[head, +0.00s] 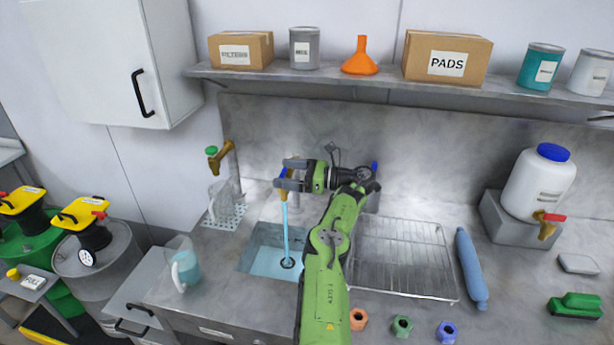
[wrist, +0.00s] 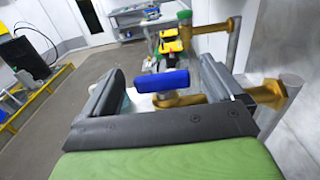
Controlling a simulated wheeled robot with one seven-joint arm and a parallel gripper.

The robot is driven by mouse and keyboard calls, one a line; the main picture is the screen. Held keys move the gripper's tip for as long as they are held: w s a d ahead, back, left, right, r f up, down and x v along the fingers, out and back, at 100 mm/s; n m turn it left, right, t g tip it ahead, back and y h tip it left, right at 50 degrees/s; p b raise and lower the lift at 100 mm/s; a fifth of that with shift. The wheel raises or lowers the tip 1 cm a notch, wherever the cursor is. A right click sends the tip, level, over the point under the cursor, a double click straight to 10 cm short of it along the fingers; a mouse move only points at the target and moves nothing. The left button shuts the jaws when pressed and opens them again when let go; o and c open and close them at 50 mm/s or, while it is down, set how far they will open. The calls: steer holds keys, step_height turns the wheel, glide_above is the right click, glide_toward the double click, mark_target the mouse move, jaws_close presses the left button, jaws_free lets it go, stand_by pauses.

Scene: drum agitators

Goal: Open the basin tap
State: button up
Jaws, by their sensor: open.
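The basin tap is brass with a blue handle (wrist: 162,81). In the head view the handle (head: 283,172) is partly hidden by my gripper (head: 289,180). A blue stream of water (head: 285,235) falls from the tap into the basin (head: 262,262), which holds some water around its drain. In the wrist view my gripper (wrist: 160,68) is open, with a dark finger on either side of the blue handle. The handle lies crosswise between the fingers, with gaps visible; I cannot tell whether either finger touches it.
A green-knobbed brass tap (head: 213,158) stands left, above a clear jug (head: 220,195) on a drip tray. Another jug (head: 184,266) holds blue liquid. A wire rack (head: 400,262) lies right of the basin. A shelf (head: 330,78) runs above. Several coloured nuts lie along the front edge.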

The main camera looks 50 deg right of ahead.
steer(key=p+v, duration=0.1)
steer(key=v, duration=1.3)
steer(key=shift+p, duration=0.4)
steer(key=shift+f, duration=0.1)
steer(key=c, duration=0.4)
